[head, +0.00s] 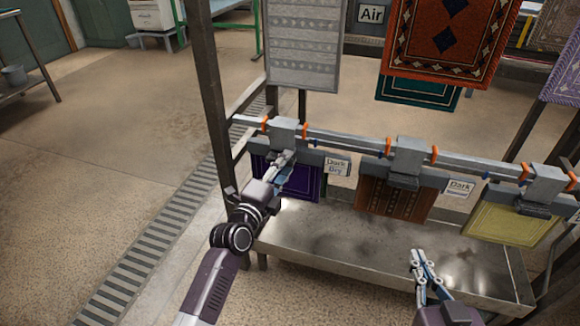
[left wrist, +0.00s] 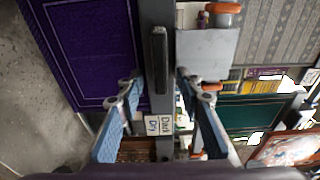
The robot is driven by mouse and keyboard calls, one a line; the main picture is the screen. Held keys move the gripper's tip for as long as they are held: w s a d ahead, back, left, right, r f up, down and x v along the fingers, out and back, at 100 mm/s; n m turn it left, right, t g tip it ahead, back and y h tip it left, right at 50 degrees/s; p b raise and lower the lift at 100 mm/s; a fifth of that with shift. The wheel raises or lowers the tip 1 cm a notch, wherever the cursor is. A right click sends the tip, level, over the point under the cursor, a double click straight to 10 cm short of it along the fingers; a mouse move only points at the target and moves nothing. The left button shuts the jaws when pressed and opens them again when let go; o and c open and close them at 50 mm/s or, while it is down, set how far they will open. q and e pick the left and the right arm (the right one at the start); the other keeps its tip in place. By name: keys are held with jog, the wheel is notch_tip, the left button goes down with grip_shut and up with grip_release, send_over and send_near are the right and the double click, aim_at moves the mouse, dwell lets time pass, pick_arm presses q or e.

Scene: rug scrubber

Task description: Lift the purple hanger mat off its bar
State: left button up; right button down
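The purple hanger mat (head: 305,180) hangs from a grey hanger with a block-like clamp at the left end of the rail. In the left wrist view the mat (left wrist: 85,50) fills the upper left, beside the dark grey hanger bar (left wrist: 157,130) with its raised handle (left wrist: 159,60). My left gripper (head: 283,162) is at this hanger, in front of the mat. In the left wrist view its fingers (left wrist: 160,82) are spread, one on each side of the bar, with no clear contact. My right gripper (head: 419,255) is apart from the mats, fingers parted and empty, above the metal trough.
The rail (head: 345,138) carries a brown mat (head: 395,200) and a yellow-green mat (head: 510,222) to the right. A metal trough (head: 330,245) runs below. A red mat (head: 450,40) and a grey mat (head: 303,45) hang behind. A steel post (head: 212,100) stands left; open floor lies beyond.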

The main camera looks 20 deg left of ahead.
pick_arm(q)
jog(key=shift+c, duration=0.2)
grip_shut()
jog(key=shift+r, duration=0.2)
dwell(0.4)
